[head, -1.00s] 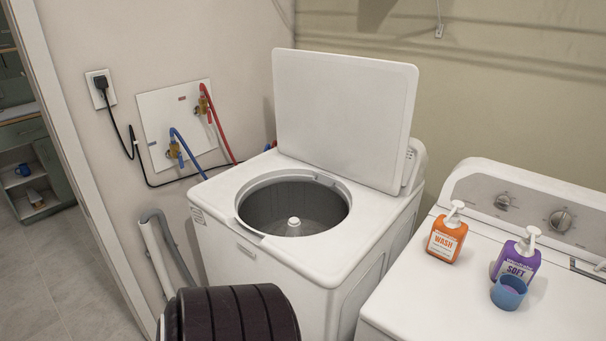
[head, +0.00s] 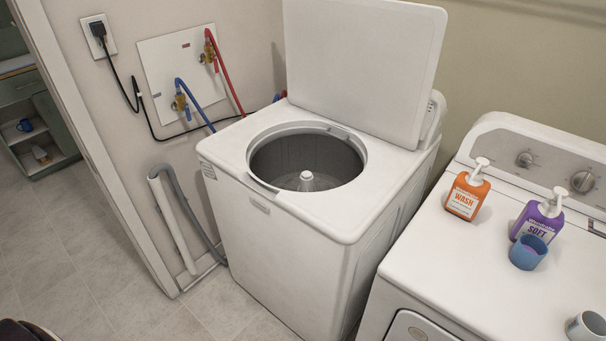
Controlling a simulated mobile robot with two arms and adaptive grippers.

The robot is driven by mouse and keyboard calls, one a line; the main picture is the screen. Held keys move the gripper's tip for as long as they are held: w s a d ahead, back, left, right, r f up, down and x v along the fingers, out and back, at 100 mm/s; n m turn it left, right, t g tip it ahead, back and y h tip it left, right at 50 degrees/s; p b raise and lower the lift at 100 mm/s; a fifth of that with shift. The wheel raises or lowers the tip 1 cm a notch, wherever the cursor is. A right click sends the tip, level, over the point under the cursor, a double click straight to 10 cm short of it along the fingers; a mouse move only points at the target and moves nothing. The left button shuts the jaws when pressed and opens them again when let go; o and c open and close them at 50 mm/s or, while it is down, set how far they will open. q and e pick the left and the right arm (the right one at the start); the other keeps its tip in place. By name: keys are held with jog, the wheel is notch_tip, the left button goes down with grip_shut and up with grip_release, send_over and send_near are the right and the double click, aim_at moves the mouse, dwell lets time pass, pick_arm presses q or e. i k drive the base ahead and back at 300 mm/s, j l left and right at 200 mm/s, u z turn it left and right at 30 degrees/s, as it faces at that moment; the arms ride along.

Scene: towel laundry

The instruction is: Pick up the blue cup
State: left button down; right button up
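A blue cup (head: 528,253) stands on the white top of the right-hand machine, close in front of the purple SOFT bottle (head: 539,218). I cannot tell if cup and bottle touch. Another small blue cup-like thing (head: 25,125) sits on a shelf through the doorway at the far left. Neither of my grippers shows in the head view. Nothing is seen holding the blue cup.
An orange WASH bottle (head: 468,192) stands left of the purple one. A white cup-like object (head: 586,326) is at the lower right edge. The washer (head: 225,170) has its lid (head: 362,65) up and its drum open. Floor (head: 150,270) is free at left.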

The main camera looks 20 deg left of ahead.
aim_at(528, 252)
jog(key=i+j+u, duration=0.2)
jog(key=j, duration=0.2)
jog(key=i+j+u, duration=0.2)
jog(key=i+j, duration=0.15)
jog(key=z, duration=1.8)
